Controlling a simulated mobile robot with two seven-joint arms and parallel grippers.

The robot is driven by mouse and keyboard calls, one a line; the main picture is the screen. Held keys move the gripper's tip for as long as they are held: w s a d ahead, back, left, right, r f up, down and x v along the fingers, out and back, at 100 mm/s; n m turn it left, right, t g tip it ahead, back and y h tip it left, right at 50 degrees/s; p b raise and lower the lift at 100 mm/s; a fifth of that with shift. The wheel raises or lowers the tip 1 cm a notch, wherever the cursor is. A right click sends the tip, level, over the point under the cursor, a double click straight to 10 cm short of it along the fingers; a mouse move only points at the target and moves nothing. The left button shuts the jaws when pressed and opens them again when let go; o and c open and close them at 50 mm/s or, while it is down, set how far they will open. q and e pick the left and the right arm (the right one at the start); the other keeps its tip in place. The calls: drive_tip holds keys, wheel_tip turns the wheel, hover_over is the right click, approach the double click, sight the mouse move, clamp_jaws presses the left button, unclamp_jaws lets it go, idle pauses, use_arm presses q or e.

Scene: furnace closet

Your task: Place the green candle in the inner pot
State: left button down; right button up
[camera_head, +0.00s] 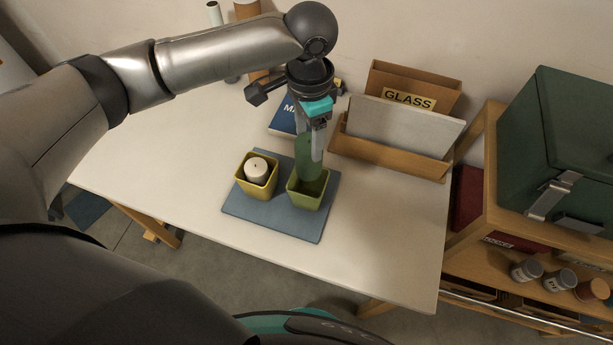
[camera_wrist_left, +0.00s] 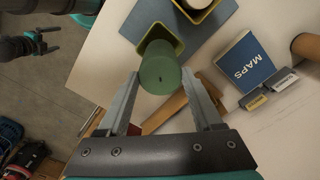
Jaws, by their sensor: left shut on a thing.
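The green candle (camera_head: 308,158) is upright in my left gripper (camera_head: 317,152), which is shut on it. The candle's lower end is at the mouth of the yellow-green pot (camera_head: 308,200), the right one of two pots on a blue-grey mat. I cannot tell how far inside it is. In the left wrist view the candle (camera_wrist_left: 160,76) shows end-on between the fingers and covers much of the pot (camera_wrist_left: 153,38). The other pot (camera_head: 258,186) is yellow and holds a white candle (camera_head: 257,169). My right gripper (camera_wrist_left: 48,40) shows small at the wrist view's left edge.
The mat (camera_head: 274,224) lies on a pale table (camera_head: 390,240). A wooden organiser marked GLASS (camera_head: 396,152) stands behind right of the pots. A blue MAPS book (camera_head: 284,118) lies behind them. A green box (camera_head: 568,140) sits on a wooden shelf at right. The table's front right is clear.

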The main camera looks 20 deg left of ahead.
sight(308, 174)
use_arm(q)
wheel_tip(308, 174, down, 9)
drive_tip(key=shift+r+b, duration=0.15)
drive_tip(key=shift+b, duration=0.4)
wheel_tip(308, 174, down, 4)
drive_tip(key=shift+r+b, duration=0.1)
drive_tip(key=shift+b, duration=0.25)
drive_tip(key=shift+f, duration=0.4)
drive_tip(key=shift+c, duration=1.7)
unclamp_jaws()
drive_tip(key=shift+f, duration=0.1)
